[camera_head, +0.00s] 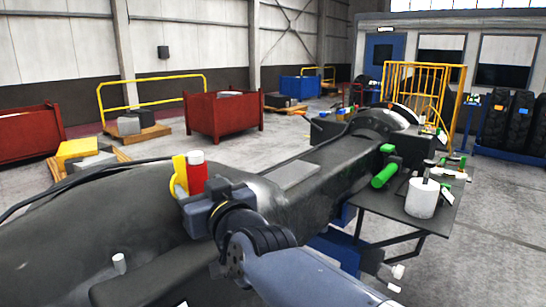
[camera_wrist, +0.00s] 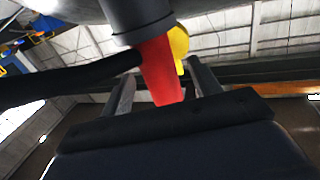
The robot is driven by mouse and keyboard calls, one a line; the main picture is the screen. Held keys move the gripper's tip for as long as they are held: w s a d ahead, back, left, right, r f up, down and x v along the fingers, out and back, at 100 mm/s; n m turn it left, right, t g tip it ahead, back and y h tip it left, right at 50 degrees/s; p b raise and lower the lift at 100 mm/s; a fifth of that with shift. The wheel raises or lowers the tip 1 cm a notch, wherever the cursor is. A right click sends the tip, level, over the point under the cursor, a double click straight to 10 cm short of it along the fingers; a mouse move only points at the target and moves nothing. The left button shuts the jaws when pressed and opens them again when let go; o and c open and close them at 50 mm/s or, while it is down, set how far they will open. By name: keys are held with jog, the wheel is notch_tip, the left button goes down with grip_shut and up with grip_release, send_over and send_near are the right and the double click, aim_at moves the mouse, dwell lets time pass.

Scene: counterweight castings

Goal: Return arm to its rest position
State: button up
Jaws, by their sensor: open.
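My gripper (camera_head: 209,207) is at the end of my arm, at the lower middle of the head view, above a large dark casting. In the wrist view my gripper (camera_wrist: 162,84) shows two separated grey fingers. A red object with a white top (camera_head: 197,178) and a yellow part (camera_head: 180,176) stands right by the gripper. In the wrist view its red part (camera_wrist: 160,72) appears between the fingers, with the yellow part (camera_wrist: 179,44) behind. I cannot tell whether the fingers touch it. The gripper hides its lower end.
The dark casting (camera_head: 95,215) fills the left foreground, and a long dark beam (camera_head: 320,160) runs back from it. A side table (camera_head: 388,204) at right bears a white cylinder (camera_head: 422,198) and green parts (camera_head: 385,174).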

jog(key=shift+x, duration=0.85)
jog(key=shift+r, duration=0.25)
